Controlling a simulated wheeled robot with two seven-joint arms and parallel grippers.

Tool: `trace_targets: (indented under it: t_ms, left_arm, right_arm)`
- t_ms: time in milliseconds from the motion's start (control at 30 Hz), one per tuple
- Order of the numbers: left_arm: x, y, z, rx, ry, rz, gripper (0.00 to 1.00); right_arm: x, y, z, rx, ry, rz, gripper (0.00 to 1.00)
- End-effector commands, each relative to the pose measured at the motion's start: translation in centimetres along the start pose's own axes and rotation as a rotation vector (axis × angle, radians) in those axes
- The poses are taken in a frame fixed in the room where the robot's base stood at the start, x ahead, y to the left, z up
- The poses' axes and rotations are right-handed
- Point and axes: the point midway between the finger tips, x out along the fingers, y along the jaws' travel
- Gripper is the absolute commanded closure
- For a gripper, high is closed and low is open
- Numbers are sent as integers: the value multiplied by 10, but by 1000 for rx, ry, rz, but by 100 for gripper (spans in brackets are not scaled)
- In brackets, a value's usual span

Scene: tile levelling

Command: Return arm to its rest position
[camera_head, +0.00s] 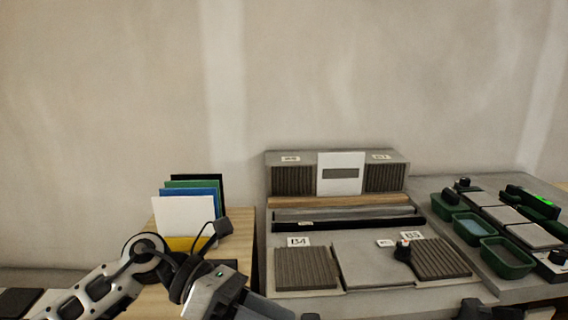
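My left arm comes in from the lower left and bends over the front of the wooden stand. Its gripper end (250,304) points down and right, and its fingertips are cut off by the bottom edge, so I cannot tell whether it is open or shut. Dark and grey parts, probably of my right arm, show at the bottom edge on the right. No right gripper fingers are visible.
Coloured cards, with a white one (184,220) in front, stand on the wooden stand (238,228). A raised back panel (340,173) stands behind the tiles. Green bins (507,257) and dark tools (533,204) occupy the right side table. The wall behind is bare.

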Motion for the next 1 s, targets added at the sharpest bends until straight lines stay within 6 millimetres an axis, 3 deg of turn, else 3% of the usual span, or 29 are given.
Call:
trace_targets:
  t_ms: [33,67,200,267,333,433,500,600,700,733,867,1000]
  left_arm:
    - [16,-10,7,-123,-181,-77,55]
    - [19,-14,14,-200,-287,-113,55]
    - [8,-8,31,-620,-765,-255,55]
    - [-5,6,25,-827,-961,-301,55]
    - [-22,26,4,-1085,-1181,-346,55]
    - [-40,57,-52,-1475,-1477,-385,55]
    - [-45,71,-104,-1745,-1663,-398,55]
    - [-42,75,-175,-2070,-1865,-394,55]
    - [-33,66,-232,-2323,-2007,-379,55]
    - [-30,63,-246,2358,2017,368,55]
    - [-19,49,-285,2243,1862,307,55]
    - [-15,43,-298,2202,1808,287,55]
  right_arm:
    - [0,0,1,1,-2,0,58]
    - [-1,0,1,1,-3,0,58]
    - [-1,0,2,1,-4,0,58]
    - [-1,0,2,1,-4,0,58]
    - [-1,0,2,2,-4,0,58]
    - [-1,0,2,2,-4,0,58]
    - [-1,0,2,3,-3,0,58]
    - [0,-1,1,3,-3,0,58]
    - [0,-1,1,4,-3,0,58]
    - [0,-1,1,4,-3,0,58]
    - [0,-1,1,4,-2,0,58]
    - [0,-1,1,3,-2,0,58]
